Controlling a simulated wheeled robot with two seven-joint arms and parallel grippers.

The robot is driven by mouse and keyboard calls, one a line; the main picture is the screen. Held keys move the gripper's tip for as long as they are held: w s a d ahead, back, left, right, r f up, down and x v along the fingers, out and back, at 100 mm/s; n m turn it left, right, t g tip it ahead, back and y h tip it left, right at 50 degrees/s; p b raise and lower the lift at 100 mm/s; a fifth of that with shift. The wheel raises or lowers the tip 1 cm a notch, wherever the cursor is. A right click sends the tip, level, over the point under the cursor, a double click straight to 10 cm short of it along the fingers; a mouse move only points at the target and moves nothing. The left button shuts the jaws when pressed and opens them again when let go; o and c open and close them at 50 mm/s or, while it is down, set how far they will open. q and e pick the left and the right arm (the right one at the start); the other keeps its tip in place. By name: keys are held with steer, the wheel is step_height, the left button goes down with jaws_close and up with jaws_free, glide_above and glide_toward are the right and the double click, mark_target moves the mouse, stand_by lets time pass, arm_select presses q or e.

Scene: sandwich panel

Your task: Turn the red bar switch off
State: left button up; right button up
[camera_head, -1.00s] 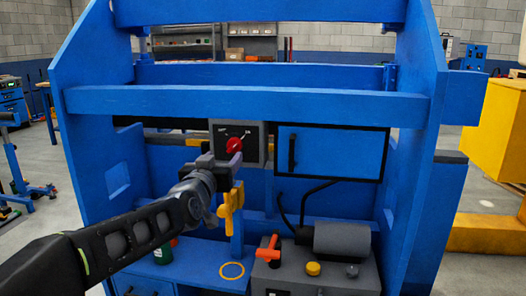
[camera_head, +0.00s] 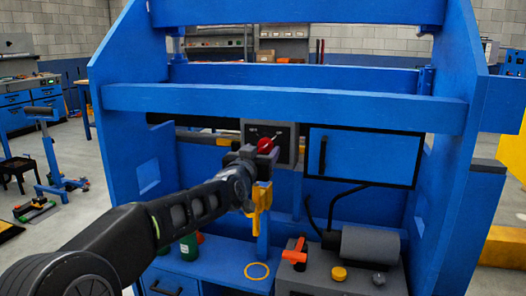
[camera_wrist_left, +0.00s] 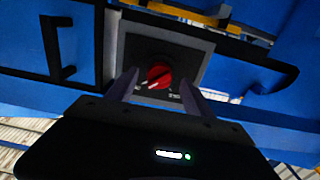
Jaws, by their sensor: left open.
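The red bar switch (camera_head: 266,145) is a round red knob with a bar on a dark grey panel plate (camera_head: 287,157) below the blue crossbeam. It also shows in the left wrist view (camera_wrist_left: 159,74), with small white markings beside it. My left gripper (camera_head: 262,156) is at the plate, just below the knob in the head view. In the left wrist view its two open fingers (camera_wrist_left: 158,86) stand on either side of the knob. I cannot tell whether they touch it. The gripper hides the lower left part of the plate. My right gripper is not in view.
A blue cabinet door (camera_head: 362,156) with a black handle is right of the plate. A yellow lever (camera_head: 260,208) hangs below my gripper. An orange-red handle (camera_head: 295,254), a yellow knob (camera_head: 338,273) and a grey cylinder (camera_head: 370,246) are lower right. A green object (camera_head: 189,247) stands lower left.

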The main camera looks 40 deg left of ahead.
arm_select(q)
steer(key=shift+x, duration=1.05)
steer(key=shift+c, duration=0.2)
jaws_close()
